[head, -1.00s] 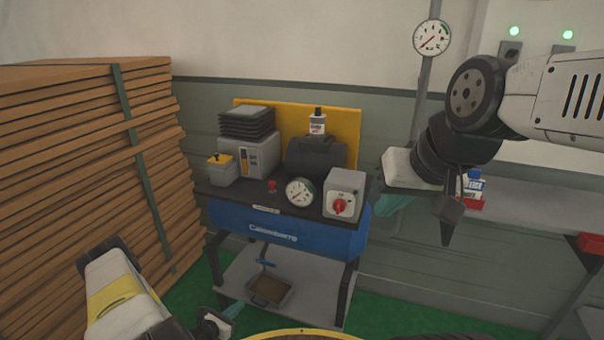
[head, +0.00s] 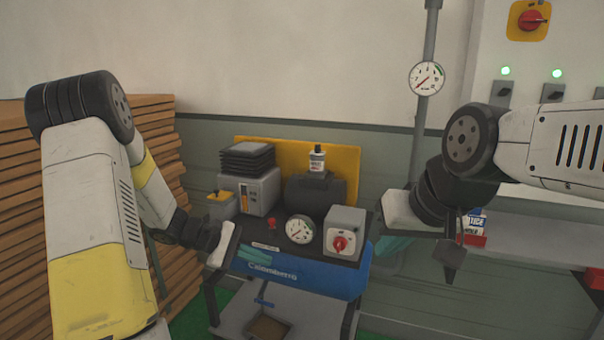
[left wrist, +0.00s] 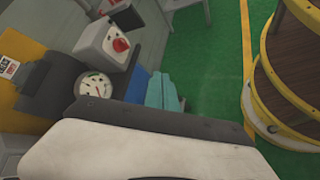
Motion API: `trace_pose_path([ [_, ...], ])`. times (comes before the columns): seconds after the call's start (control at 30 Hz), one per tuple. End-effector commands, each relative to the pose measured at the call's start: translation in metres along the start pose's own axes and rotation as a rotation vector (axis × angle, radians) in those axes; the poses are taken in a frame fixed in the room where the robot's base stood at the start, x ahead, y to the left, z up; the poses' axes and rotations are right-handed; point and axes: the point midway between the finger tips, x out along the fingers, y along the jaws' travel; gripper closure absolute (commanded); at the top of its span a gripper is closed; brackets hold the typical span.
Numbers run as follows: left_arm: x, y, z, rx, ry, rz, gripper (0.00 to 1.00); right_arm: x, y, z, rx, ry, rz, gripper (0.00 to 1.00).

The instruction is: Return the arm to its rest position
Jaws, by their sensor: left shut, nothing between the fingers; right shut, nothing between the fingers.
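My left arm (head: 95,210) comes in from the left in the head view, bent at a dark elbow joint. Its gripper (head: 255,257) has teal fingers, shut and empty, in front of the blue compressor bench (head: 300,277). The same teal fingers show in the left wrist view (left wrist: 163,92) over the green floor. My right arm (head: 560,145) comes in from the right, its forearm hanging in front of the wall. Its teal gripper (head: 388,250) is shut and empty, just right of the bench, partly hidden by its own wrist.
A tall stack of brown boards (head: 160,125) stands at the left, behind my left arm. The bench carries a gauge (head: 299,229) and a grey box with a red knob (head: 345,232). A shelf (head: 530,235) is at the right. A round yellow-edged structure (left wrist: 295,90) appears in the left wrist view.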

Motion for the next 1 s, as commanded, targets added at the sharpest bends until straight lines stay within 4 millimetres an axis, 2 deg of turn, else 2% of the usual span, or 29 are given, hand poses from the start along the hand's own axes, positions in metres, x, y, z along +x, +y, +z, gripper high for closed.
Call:
trace_pose_path([
  [0.03, -0.009, 0.005, 0.024, 0.078, 0.018, -0.047, 1.00, 0.000, 0.000, 0.000, 0.000, 0.000, 0.000, 1.00],
  [0.2, -0.036, 0.003, 0.088, 0.317, 0.088, -0.206, 1.00, 0.000, 0.000, 0.000, 0.000, 0.000, 0.000, 1.00],
  [0.5, -0.092, -0.020, 0.174, 0.735, 0.280, -0.433, 1.00, 0.000, 0.000, 0.000, 0.000, 0.000, 0.000, 1.00],
  [0.73, -0.137, -0.041, 0.215, 1.033, 0.472, -0.546, 1.00, 0.000, 0.000, 0.000, 0.000, 0.000, 0.000, 1.00],
  [0.9, -0.160, -0.051, 0.229, 1.176, 0.584, -0.586, 1.00, 0.000, 0.000, 0.000, 0.000, 0.000, 0.000, 1.00],
  [1.0, -0.167, -0.053, 0.233, 1.217, 0.621, -0.596, 1.00, 0.000, 0.000, 0.000, 0.000, 0.000, 0.000, 1.00],
])
